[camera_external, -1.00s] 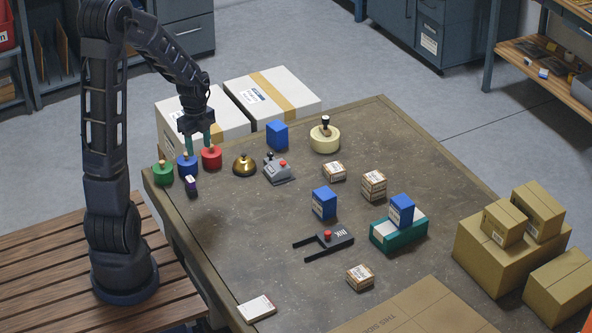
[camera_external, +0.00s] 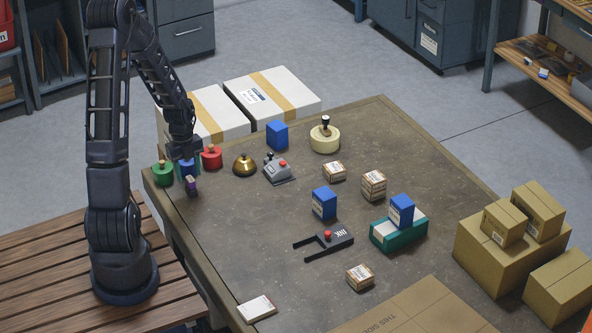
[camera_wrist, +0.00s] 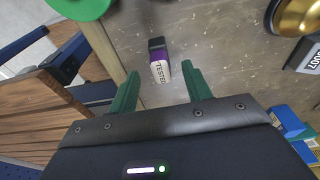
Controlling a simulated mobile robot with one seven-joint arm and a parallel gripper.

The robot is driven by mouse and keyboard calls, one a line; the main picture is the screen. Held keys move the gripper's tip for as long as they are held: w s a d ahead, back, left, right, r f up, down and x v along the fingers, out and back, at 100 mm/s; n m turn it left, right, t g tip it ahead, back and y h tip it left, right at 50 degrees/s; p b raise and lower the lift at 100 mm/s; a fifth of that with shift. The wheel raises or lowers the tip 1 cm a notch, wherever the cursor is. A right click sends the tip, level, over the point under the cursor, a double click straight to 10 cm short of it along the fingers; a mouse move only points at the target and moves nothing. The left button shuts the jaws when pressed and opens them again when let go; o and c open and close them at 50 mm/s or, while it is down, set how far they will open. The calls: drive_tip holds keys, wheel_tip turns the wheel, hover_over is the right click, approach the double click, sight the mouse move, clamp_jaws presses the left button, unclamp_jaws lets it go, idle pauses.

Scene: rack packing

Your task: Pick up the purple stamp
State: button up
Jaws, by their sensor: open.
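In the wrist view the purple stamp (camera_wrist: 158,60) has a dark end, a purple band and a white "TESTED" label. It lies ahead of and between the two green fingers of my gripper (camera_wrist: 160,86), near the table edge. My gripper is open and empty.
A green round stamp (camera_external: 162,174) and a red round stamp (camera_external: 211,157) stand on either side. The table is clear in front of the purple stamp.

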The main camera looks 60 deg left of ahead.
sight(190, 178)
drive_tip(key=shift+d+f, duration=0.2)
drive_tip(key=shift+f, duration=0.7)
drive_tip(key=shift+d+f, duration=0.2)
drive_tip(key=shift+f, duration=0.65)
drive_tip(key=shift+d+f, duration=0.2)
drive_tip(key=shift+f, duration=0.7)
drive_tip(key=shift+c, duration=0.2)
clamp_jaws()
